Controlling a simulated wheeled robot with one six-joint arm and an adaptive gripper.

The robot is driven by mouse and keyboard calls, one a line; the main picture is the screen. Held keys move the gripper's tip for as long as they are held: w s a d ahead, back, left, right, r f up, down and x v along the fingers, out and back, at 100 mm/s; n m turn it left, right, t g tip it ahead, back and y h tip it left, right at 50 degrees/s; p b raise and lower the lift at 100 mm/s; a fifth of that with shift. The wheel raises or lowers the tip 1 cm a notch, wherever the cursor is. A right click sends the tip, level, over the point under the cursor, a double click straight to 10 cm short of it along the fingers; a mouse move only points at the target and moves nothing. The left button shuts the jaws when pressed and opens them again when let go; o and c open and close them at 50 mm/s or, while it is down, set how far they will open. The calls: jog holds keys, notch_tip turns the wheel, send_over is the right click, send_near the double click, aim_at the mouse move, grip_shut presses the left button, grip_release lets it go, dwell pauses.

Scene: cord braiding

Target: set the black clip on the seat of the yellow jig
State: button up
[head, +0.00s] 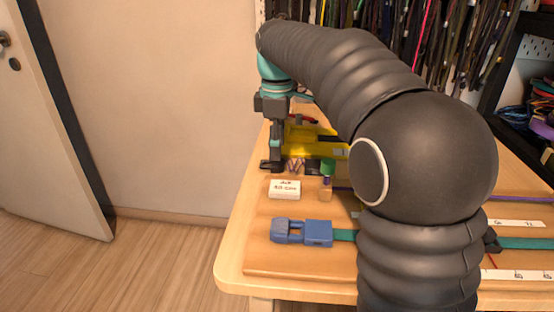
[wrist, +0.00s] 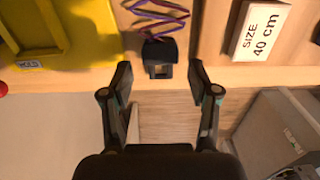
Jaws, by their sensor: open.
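The black clip (wrist: 159,50) lies at the near edge of the wooden board in the wrist view, with a purple and red braided cord (wrist: 157,14) running up from it. My gripper (wrist: 160,72) is open, with one finger on each side of the clip and nothing gripped. In the head view my gripper (head: 271,163) is low at the board's left end; I cannot clearly make out the clip there. The yellow jig (head: 326,150) stands just right of my gripper in the head view. In the wrist view the jig (wrist: 28,32) fills the upper left. Its seat is not clear.
A white size label block (head: 285,189) and a green-capped vial (head: 327,180) stand close to my gripper. A blue buckle on a teal strap (head: 302,232) lies nearer the front. Cords hang at the back. Bare floor lies left of the table (head: 232,262).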

aim_at(272, 164)
jog(key=shift+f, duration=1.95)
jog(key=shift+r, duration=0.1)
jog(key=c, duration=0.9)
